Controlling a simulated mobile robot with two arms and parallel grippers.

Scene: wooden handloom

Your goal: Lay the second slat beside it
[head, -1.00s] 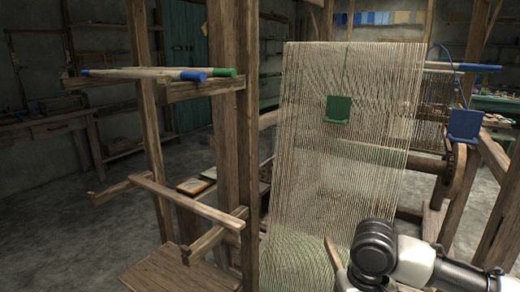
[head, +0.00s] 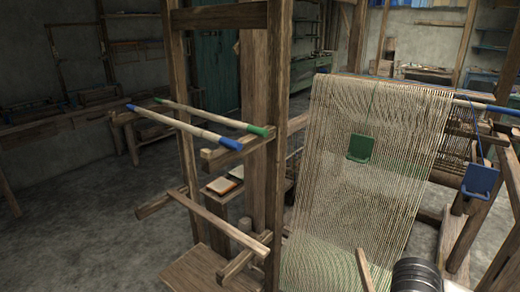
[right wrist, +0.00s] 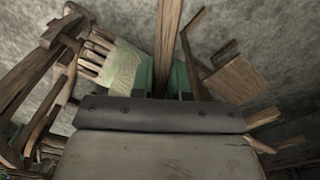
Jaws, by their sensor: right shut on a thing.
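A plain wooden slat (head: 218,221) lies across two short wooden arms at the lower left of the loom in the head view. A second brown slat (right wrist: 168,45) runs up from between my right gripper's fingers (right wrist: 162,94) in the right wrist view. The right gripper is shut on it. A short wooden end (head: 364,270), probably this slat, shows beside my dark right arm link at the bottom of the head view. The fingers are out of that view. My left gripper is not in view.
Two rods with blue and green ends, one of them a blue-tipped rod (head: 185,128), rest on upper supports. Upright posts (head: 270,110) stand between the lying slat and the warp (head: 345,200). A wooden board (head: 205,270) is below the lying slat. Floor is open at left.

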